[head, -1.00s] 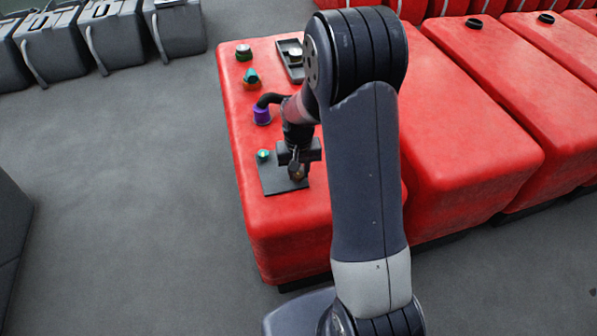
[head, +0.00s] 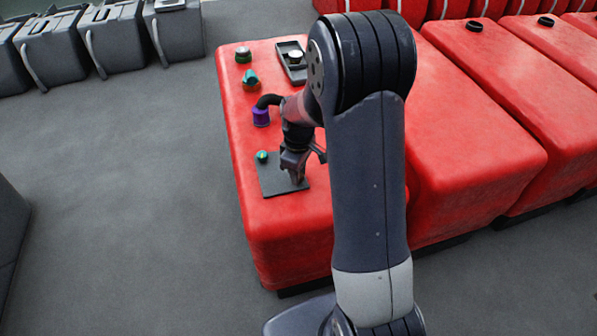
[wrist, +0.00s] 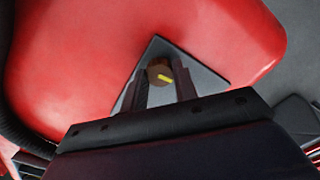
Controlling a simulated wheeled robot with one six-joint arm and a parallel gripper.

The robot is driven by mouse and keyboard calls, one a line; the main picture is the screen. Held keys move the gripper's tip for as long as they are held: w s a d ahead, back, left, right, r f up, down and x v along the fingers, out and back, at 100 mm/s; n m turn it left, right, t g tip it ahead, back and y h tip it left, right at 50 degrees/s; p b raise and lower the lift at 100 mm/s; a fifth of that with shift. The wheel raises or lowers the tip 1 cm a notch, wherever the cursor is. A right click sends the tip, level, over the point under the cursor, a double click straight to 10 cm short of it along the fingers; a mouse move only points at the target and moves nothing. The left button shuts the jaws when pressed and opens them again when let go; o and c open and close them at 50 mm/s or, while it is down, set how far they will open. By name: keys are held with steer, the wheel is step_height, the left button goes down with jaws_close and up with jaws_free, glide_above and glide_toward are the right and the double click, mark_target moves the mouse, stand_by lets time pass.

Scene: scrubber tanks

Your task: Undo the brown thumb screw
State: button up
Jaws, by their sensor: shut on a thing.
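The brown thumb screw (wrist: 158,72) shows in the wrist view with a yellow mark on its top, between the tips of my two fingers. It sits at a dark grey plate (head: 271,184) on the near end of the red tank (head: 290,228). My gripper (head: 297,178) points down over the plate's right part and is shut on the screw; it also shows in the wrist view (wrist: 161,84). In the head view my fingers hide the screw.
A teal knob (head: 262,156) stands on the plate's far left corner, close to my gripper. Farther back are a purple fitting with a black hose (head: 261,116), a teal and orange knob (head: 250,78), a dark green knob (head: 243,55) and a grey tray (head: 290,68).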

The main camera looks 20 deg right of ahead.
steer(key=n, duration=0.7)
steer(key=shift+s+f+b, duration=0.1)
steer(key=shift+f+b, duration=0.1)
steer(key=shift+b, duration=0.2)
steer(key=n, duration=0.4)
steer(key=shift+n, duration=1.9)
steer(key=o, duration=1)
steer(key=shift+r, duration=0.1)
